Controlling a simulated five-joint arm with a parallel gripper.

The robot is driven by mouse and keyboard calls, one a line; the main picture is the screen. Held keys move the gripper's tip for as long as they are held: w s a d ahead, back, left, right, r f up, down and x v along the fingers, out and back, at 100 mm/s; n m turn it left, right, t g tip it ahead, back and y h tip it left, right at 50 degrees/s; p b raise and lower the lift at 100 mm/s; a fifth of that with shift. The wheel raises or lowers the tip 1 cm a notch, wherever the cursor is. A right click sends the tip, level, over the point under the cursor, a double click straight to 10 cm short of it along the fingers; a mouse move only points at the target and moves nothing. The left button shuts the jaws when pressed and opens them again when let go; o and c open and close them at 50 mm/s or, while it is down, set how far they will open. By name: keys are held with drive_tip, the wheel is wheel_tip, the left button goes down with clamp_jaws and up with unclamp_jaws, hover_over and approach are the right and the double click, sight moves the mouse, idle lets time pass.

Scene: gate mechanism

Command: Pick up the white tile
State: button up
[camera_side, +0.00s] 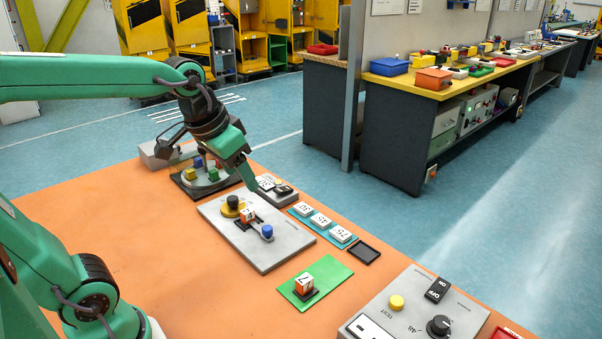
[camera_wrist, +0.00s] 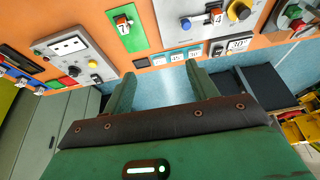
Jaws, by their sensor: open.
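Three white tiles with black numbers lie in a row on a blue strip at the table's far edge: one (camera_side: 303,209) reads 30, the middle one (camera_side: 320,221) reads 45 and the nearest one (camera_side: 340,235) reads 75. They also show small in the wrist view, the middle tile (camera_wrist: 176,56) just beyond my fingertips. My gripper (camera_side: 249,181) is in the air left of the row in the side view, apart from the tiles. In the wrist view its two green fingers (camera_wrist: 163,75) are spread, with nothing between them.
A grey panel (camera_side: 277,256) with a yellow disc, a numbered block and a blue knob lies beside the tiles. A black square tray (camera_side: 365,253) ends the row. A green mat (camera_side: 329,272) bears an orange block (camera_side: 304,284). A control box (camera_side: 407,306) stands nearer.

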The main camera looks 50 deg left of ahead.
drive_tip(key=w+a+g, duration=0.1)
drive_tip(key=w+a, duration=0.1)
drive_tip(key=w, duration=0.7)
drive_tip(key=g, duration=0.3)
hover_over(303, 207)
wheel_tip(303, 207, down, 18)
drive_tip(key=f, duration=0.1)
drive_tip(key=shift+w+d+f, duration=0.1)
drive_tip(key=shift+w+f, duration=0.05)
drive_tip(key=shift+w, duration=0.1)
drive_tip(key=shift+f, duration=1.3)
drive_tip(key=shift+s+f, duration=0.15)
drive_tip(key=shift+f, duration=1.15)
drive_tip(key=shift+s+f, duration=0.1)
drive_tip(key=shift+f, duration=1.2)
